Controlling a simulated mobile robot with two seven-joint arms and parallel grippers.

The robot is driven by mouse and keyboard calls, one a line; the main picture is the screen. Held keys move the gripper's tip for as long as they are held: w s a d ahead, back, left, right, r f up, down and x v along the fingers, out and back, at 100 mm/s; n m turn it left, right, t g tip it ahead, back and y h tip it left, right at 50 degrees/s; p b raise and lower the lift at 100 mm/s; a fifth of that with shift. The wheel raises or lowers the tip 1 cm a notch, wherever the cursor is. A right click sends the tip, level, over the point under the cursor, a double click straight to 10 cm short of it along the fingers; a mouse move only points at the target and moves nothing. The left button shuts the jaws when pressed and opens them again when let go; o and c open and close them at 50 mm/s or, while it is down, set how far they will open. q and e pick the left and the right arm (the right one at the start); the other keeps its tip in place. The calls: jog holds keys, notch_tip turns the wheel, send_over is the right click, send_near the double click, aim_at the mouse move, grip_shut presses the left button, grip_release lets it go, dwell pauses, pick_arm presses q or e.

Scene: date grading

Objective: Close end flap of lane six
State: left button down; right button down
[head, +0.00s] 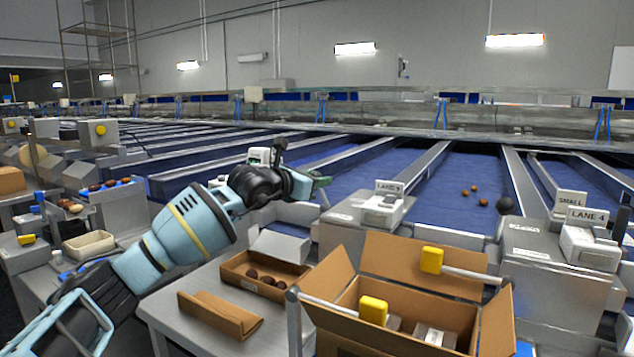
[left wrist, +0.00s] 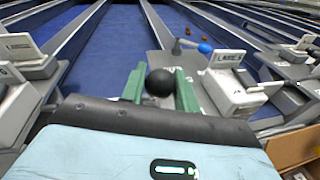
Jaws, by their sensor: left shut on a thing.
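My left gripper (head: 322,187) reaches over the near ends of the lanes, left of a lane sign (head: 388,187) that seems to read LANE 5. In the left wrist view its green fingers (left wrist: 160,88) are shut on a round black knob (left wrist: 160,82), one finger on each side. The blue bed of a lane (left wrist: 112,55) runs away beyond the fingers. I cannot tell which part is the end flap or how far it stands open; the gripper hides the knob's base. My right gripper is not in view.
An open carton (head: 400,318) with yellow-ended parts stands in front. A smaller box (head: 290,268) of dark dates and folded cardboard (head: 218,315) lie on the bench. Another black knob (head: 505,205) stands left of the LANE 4 sign (head: 590,215). Several dates (head: 474,192) lie on one lane.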

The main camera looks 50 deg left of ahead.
pick_arm(q)
jog(key=shift+f, duration=0.15)
jog(key=c, duration=1.5)
grip_release()
jog(key=o, duration=0.4)
jog(key=shift+s, duration=0.1)
jog(key=shift+s, duration=0.1)
jog(key=s+r+b, duration=0.1)
jog(key=s+b, duration=0.3)
jog(key=s, duration=0.3)
jog(key=shift+s+d+b, duration=0.25)
jog(key=shift+d+b, duration=0.15)
jog(key=shift+d, duration=0.05)
